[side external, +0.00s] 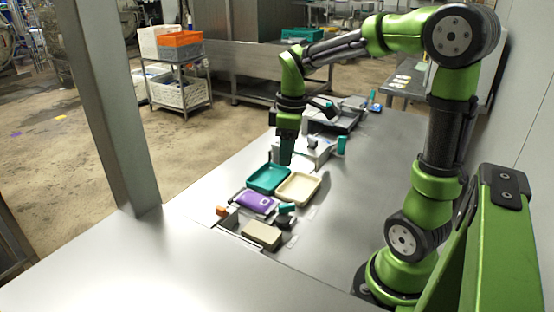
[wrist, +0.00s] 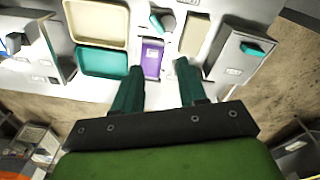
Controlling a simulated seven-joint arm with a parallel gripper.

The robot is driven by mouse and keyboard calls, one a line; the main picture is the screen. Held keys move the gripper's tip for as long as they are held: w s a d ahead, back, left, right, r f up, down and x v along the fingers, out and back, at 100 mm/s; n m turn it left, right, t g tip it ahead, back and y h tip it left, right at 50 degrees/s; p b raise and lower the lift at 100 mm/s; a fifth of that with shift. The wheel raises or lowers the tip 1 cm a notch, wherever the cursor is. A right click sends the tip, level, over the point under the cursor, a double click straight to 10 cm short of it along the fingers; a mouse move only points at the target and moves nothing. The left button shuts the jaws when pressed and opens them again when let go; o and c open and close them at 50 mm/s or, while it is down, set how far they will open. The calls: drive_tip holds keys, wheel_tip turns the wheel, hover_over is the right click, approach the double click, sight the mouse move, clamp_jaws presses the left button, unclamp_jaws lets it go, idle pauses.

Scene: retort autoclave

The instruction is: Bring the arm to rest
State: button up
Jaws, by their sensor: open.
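My green arm reaches over the steel table from the right in the side external view. My gripper (side external: 286,158) points down above the table, close to the far edge of the teal tray in the picture. In the wrist view my gripper (wrist: 158,75) has its two teal fingers apart, with nothing held between them. A purple pouch (wrist: 152,58) shows just beyond the fingertips, below them on the table. The pouch also shows in the side external view (side external: 256,202).
The teal tray (side external: 268,178) and cream tray (side external: 298,187) lie side by side. A beige block (side external: 262,234) and a small teal-topped device (side external: 286,213) sit nearer. Machines with teal handles (side external: 341,146) stand behind. A steel post (side external: 108,110) rises at left. The front-left tabletop (side external: 130,265) is bare.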

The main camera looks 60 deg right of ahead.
drive_tip(key=s+a+r+m+t+y, duration=0.1)
drive_tip(key=s+a+r+m+t, duration=0.1)
drive_tip(key=a, duration=0.4)
drive_tip(key=s+a+r+m+t+y, duration=0.1)
drive_tip(key=s+a+r+m+t, duration=0.1)
drive_tip(key=s+a+m+t, duration=0.2)
drive_tip(key=s+a+m, duration=0.1)
drive_tip(key=a+m, duration=0.1)
drive_tip(key=a, duration=0.1)
drive_tip(key=shift+s+a+r, duration=0.15)
drive_tip(key=shift+s+a, duration=0.1)
